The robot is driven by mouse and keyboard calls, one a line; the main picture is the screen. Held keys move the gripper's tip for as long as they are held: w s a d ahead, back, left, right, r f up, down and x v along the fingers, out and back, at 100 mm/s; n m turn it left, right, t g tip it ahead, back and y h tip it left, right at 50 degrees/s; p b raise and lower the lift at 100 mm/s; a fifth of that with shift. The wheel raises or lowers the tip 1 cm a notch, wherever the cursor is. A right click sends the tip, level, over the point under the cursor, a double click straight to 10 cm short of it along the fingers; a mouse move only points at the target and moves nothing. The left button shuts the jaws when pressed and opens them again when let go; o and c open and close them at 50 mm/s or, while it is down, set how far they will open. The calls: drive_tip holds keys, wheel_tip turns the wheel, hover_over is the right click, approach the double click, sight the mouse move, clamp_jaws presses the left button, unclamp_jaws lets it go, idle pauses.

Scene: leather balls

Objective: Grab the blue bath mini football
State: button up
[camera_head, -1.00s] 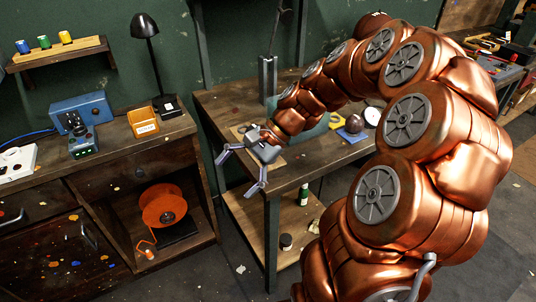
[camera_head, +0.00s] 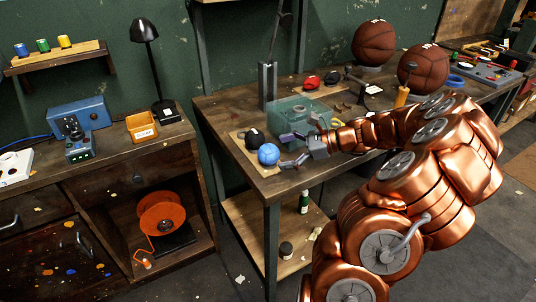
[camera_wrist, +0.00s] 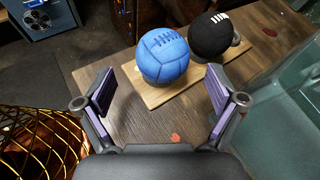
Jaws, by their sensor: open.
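The blue mini football (camera_head: 269,154) sits on a light wooden board (camera_head: 240,136) at the near left corner of the workbench. A black ball (camera_head: 255,138) sits just behind it on the same board. My gripper (camera_head: 287,151) is open and empty, just right of the blue ball and facing it. In the wrist view the blue ball (camera_wrist: 163,56) lies ahead, between and beyond the fingertips of my open gripper (camera_wrist: 160,84). No finger visibly touches it. The black ball (camera_wrist: 212,35) shows to its right there.
A translucent green box (camera_head: 300,115) stands on the workbench (camera_head: 225,112) close behind my gripper. Two large brown balls (camera_head: 374,43) (camera_head: 424,68) stand farther right. An orange bin (camera_head: 141,127) and a black lamp (camera_head: 147,50) stand on the left cabinet.

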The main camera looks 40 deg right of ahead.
sight(268, 155)
drive_tip(key=x, duration=0.5)
drive_tip(key=shift+w+d+p, duration=0.1)
drive_tip(key=shift+w+p, duration=0.1)
drive_tip(key=shift+p, duration=0.2)
drive_tip(key=c, duration=1.3)
